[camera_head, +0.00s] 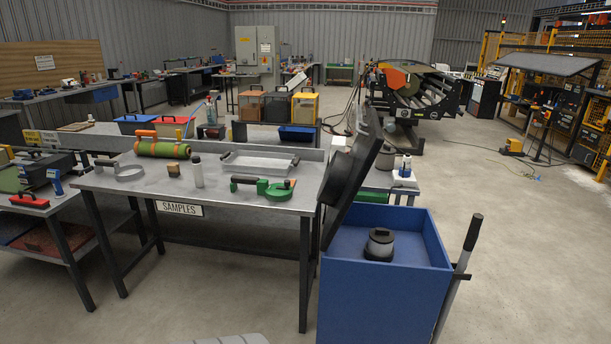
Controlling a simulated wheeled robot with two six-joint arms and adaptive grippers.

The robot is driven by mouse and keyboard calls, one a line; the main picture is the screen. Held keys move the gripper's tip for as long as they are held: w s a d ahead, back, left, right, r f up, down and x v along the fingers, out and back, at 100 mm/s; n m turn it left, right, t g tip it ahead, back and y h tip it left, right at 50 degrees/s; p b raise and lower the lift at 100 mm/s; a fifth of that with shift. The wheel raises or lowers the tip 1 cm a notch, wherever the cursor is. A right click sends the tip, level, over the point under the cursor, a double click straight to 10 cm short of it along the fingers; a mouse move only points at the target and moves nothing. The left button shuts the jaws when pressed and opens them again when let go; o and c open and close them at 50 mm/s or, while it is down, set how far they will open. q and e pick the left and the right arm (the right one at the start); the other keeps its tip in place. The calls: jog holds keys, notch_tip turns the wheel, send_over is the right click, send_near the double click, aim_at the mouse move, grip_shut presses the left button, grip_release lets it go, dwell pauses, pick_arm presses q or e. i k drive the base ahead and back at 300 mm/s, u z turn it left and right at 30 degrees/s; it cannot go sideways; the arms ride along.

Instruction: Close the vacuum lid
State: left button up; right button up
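A blue box (380,305) stands at the front right, next to the samples table. Its dark lid (345,185) is open, tilted up steeply along the box's left side. Neither of my grippers is in view.
A black-gripped grey pole (460,272) leans at the box's right. Floor at the right (540,250) is clear.

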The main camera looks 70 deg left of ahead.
aim_at(345, 174)
jog(key=z, duration=0.05)
jog(key=k, duration=0.1)
jog(key=u, duration=1.4)
